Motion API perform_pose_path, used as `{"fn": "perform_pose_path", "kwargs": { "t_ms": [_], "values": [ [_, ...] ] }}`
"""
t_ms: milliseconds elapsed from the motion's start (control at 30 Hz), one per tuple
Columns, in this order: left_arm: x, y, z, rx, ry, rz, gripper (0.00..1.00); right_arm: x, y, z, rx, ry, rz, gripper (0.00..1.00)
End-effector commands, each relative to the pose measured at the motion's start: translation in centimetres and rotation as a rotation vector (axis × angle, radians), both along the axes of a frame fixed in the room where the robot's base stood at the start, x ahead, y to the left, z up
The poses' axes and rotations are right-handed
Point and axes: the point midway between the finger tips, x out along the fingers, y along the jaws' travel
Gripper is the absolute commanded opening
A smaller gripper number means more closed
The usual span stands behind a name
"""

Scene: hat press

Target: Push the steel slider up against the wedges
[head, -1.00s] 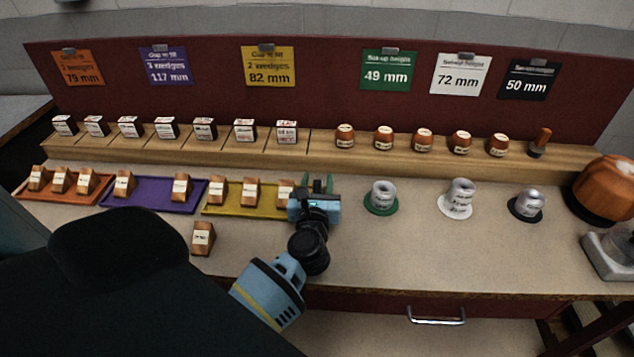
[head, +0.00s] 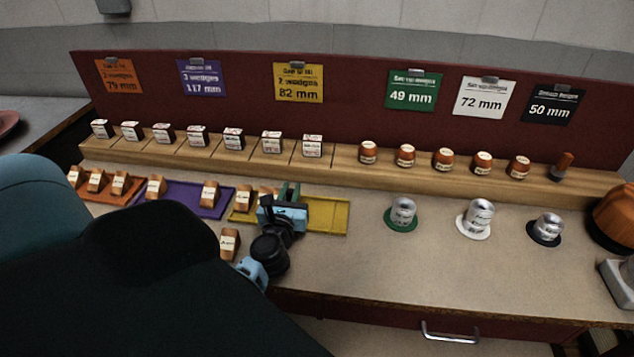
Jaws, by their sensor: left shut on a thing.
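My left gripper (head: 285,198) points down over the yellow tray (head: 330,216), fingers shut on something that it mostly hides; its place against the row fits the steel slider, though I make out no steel. Just left of the gripper, wooden wedges with white labels stand upright in the tray: one at the left end (head: 243,198) and one close to the fingers (head: 266,197). A further wedge may be hidden behind the gripper. I cannot tell whether the slider touches the wedges. The tray right of the gripper is bare. My right gripper is not in view.
A loose wedge (head: 229,244) stands in front of the trays, close to my left arm. The purple tray (head: 182,196) and orange tray (head: 105,190) hold more wedges. Labelled blocks line the wooden shelf (head: 340,157) behind. Bare bench lies right, before the green disc (head: 400,224).

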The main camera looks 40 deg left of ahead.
Motion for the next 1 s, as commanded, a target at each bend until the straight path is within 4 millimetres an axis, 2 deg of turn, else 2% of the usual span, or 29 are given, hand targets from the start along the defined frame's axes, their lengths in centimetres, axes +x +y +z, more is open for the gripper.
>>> {"fn": "perform_pose_path", "kwargs": {
  "t_ms": [33, 133, 467, 500, 667, 1000],
  "values": [
    [-0.6, 0.9, 0.1, 0.001, 0.001, 0.003, 0.02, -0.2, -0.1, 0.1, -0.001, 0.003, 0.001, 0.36],
    [-1.1, 1.8, 0.1, 0.000, 0.000, 0.001, 0.02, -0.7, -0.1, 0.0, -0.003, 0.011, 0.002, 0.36],
    [-1.4, 2.3, -0.1, 0.000, 0.001, 0.005, 0.02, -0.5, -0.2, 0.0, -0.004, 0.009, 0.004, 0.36],
    [-1.4, 2.3, -0.1, 0.001, 0.002, 0.006, 0.19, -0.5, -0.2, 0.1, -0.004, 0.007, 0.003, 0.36],
    [-1.4, 2.3, -0.1, 0.000, 0.001, 0.004, 0.40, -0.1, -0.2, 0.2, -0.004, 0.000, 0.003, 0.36],
    [-1.6, 1.9, -0.1, -0.001, 0.001, 0.000, 0.40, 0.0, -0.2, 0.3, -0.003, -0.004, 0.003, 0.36]
  ]
}}
